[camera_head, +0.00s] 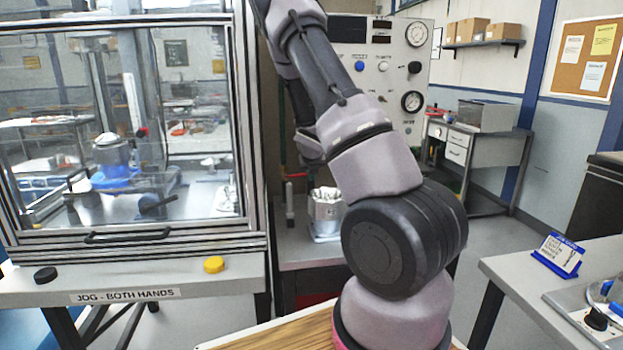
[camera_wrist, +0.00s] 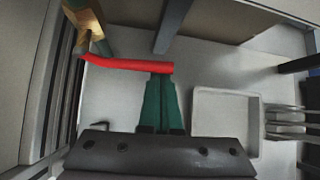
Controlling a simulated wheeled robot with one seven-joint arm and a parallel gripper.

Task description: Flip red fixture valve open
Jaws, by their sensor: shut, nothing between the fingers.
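The red valve lever (camera_wrist: 128,65) lies nearly level across the wrist view. Its left end meets a brass-coloured valve body (camera_wrist: 88,28) at the upper left. My gripper (camera_wrist: 162,78) has green fingers closed together, with nothing between them. The fingertips are at the lower edge of the lever near its free right end; I cannot tell whether they touch it. In the head view a small red piece (camera_head: 297,175), apparently the lever, shows left of my arm. My gripper is mostly hidden behind my arm there.
A silver housing (camera_head: 325,208) stands on the fixture bench behind my arm. A glazed enclosure (camera_head: 130,130) stands close on the left. A gauge panel (camera_head: 385,75) rises behind. A pale tray (camera_wrist: 225,120) lies right of the fingers in the wrist view.

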